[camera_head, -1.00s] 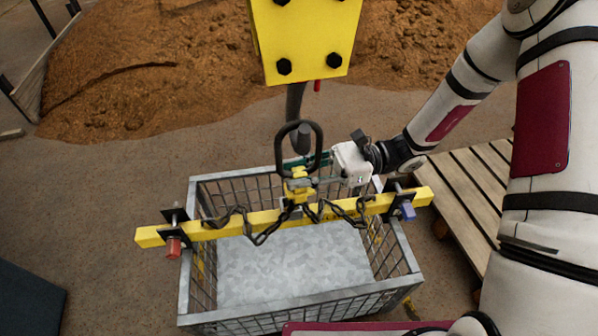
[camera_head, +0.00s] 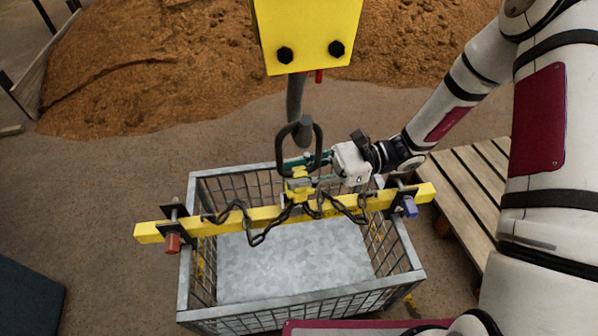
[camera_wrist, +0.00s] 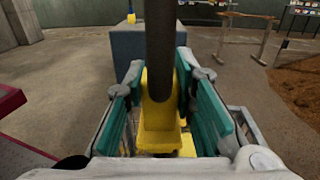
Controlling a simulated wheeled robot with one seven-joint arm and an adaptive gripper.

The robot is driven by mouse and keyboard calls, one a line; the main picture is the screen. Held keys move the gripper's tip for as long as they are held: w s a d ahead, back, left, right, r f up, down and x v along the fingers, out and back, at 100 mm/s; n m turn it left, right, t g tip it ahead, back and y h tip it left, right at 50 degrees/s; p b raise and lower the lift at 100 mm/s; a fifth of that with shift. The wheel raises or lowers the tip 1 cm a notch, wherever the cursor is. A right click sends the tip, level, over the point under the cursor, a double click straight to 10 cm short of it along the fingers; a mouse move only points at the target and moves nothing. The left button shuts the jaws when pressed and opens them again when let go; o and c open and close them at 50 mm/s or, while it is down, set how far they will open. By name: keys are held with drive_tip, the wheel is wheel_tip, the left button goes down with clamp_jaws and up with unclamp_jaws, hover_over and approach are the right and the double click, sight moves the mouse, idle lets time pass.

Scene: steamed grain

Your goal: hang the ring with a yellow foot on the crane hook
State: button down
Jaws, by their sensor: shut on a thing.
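The dark ring (camera_head: 281,152) stands upright on its yellow foot (camera_head: 298,186), above the yellow lifting beam (camera_head: 255,217) with its chains. My gripper (camera_head: 303,170) reaches in from the right and is shut on the ring's foot. In the wrist view its green pads flank the yellow foot (camera_wrist: 158,115), with a dark bar rising in front. The dark crane hook (camera_head: 295,95) hangs under the yellow block (camera_head: 306,35). Its blunt end shows within the upper part of the ring's opening in the head view. I cannot tell whether the hook passes through the ring.
The beam lies across a grey mesh crate (camera_head: 300,300). A wooden pallet (camera_head: 465,195) is at right, close to my arm. A heap of brown grain (camera_head: 150,75) lies behind. Floor is open at left, beside a dark box (camera_head: 25,300).

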drive_tip(key=shift+r, duration=0.1)
idle(0.3)
drive_tip(key=c, duration=1.3)
unclamp_jaws()
drive_tip(key=v, duration=1.2)
